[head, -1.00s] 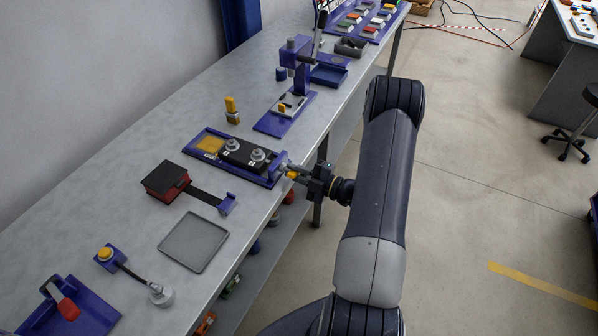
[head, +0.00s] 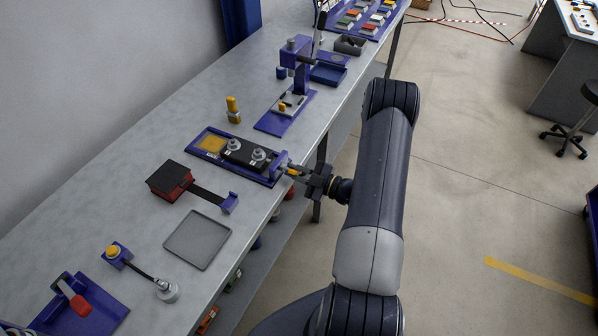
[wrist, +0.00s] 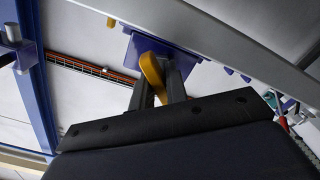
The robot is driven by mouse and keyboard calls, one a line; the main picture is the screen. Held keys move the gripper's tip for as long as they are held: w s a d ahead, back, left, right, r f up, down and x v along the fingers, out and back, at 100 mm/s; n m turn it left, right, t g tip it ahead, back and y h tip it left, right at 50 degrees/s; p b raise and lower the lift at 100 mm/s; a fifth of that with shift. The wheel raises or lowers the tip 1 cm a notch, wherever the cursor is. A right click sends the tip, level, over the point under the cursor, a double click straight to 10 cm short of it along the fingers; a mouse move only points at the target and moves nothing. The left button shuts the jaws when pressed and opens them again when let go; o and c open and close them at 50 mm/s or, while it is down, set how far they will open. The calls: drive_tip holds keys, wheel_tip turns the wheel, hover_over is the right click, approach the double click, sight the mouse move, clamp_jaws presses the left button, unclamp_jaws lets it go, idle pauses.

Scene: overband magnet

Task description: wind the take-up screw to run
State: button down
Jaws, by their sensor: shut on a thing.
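The overband magnet model is a blue base (head: 200,137) with a yellow patch, and a black belt unit (head: 238,155) with two grey round knobs on top. A blue end bracket (head: 280,160) stands at its right end. My gripper (head: 290,171) is at this bracket, by the bench's front edge, and is shut on the yellow take-up screw handle (head: 293,172). In the wrist view the yellow handle (wrist: 152,75) sits between the fingers, in front of a blue plate (wrist: 168,50). The screw's shaft is mostly hidden by the fingers.
A grey tray (head: 197,240), a red and black box (head: 170,180) and a yellow button on a blue block (head: 117,252) lie nearer on the bench. A blue stand (head: 296,75) and a yellow post (head: 233,108) are farther back.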

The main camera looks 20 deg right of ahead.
drive_tip(key=m+p, duration=0.1)
drive_tip(key=m, duration=0.3)
drive_tip(key=shift+p, duration=0.35)
drive_tip(key=c, duration=1.3)
unclamp_jaws()
drive_tip(key=shift+d, duration=0.1)
drive_tip(key=b+v, duration=0.2)
drive_tip(key=v, duration=0.8)
drive_tip(key=shift+s+d+b, duration=0.2)
drive_tip(key=shift+s+b, duration=0.1)
drive_tip(key=shift+s, duration=0.05)
drive_tip(key=shift+c, duration=0.5)
